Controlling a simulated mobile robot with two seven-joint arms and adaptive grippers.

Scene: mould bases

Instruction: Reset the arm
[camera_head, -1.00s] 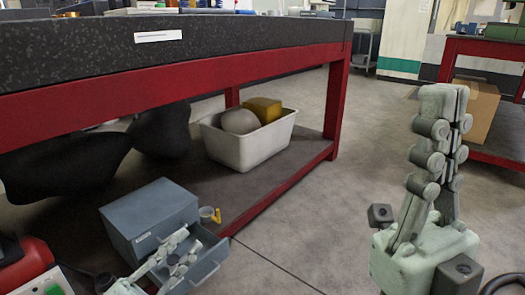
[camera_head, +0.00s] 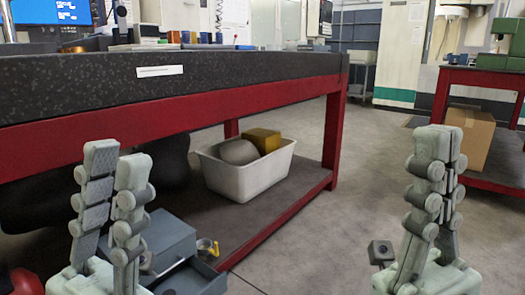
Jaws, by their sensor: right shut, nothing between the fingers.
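My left gripper (camera_head: 117,164) is raised upright at the left, in front of the red workbench. Its two fingers stand a little apart with a narrow gap at the tips, and nothing shows between them. My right gripper (camera_head: 446,142) is upright at the right, above the open floor. Its fingers are together and hold nothing. The two grippers stand at about the same height, well apart from each other.
A dark-topped red workbench (camera_head: 240,98) spans the left and middle. Its lower shelf holds a white bin (camera_head: 243,178) with yellow and grey items. A grey drawer box (camera_head: 165,240) has an open drawer. A cardboard box (camera_head: 470,138) stands under another red bench.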

